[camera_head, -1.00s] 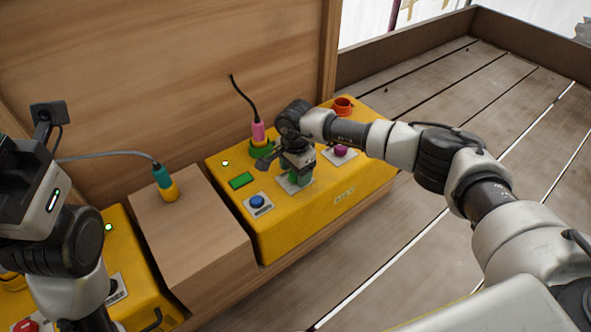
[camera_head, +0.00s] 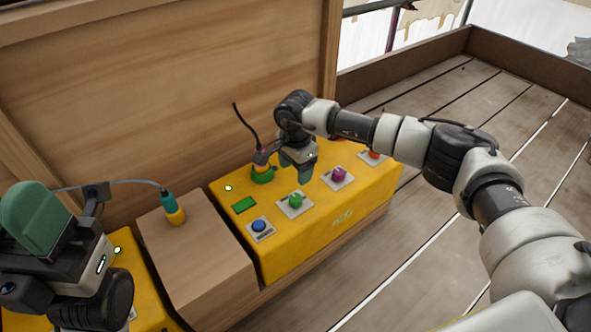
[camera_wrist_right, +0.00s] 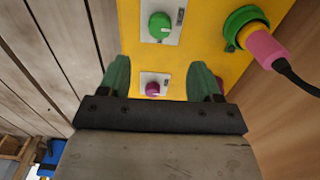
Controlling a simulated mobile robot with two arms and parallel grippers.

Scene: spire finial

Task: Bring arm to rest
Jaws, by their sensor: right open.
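My right gripper (camera_head: 298,172) is open and empty above the yellow control box (camera_head: 342,218). Its two green fingers show apart in the right wrist view (camera_wrist_right: 160,78), with nothing between them. The green knob (camera_head: 297,200) is on the box just below and in front of the gripper, clear of it; it also shows in the right wrist view (camera_wrist_right: 159,24). The magenta knob (camera_head: 339,174) is to the right. My left gripper (camera_head: 35,215) is at the left edge, with one green finger surface showing; its opening is hidden.
A pink plug (camera_wrist_right: 268,48) with a black cable stands in a green ring, partly behind the right gripper. A teal and yellow plug (camera_head: 172,208) stands on the wooden block (camera_head: 200,250). Plank floor at right is clear.

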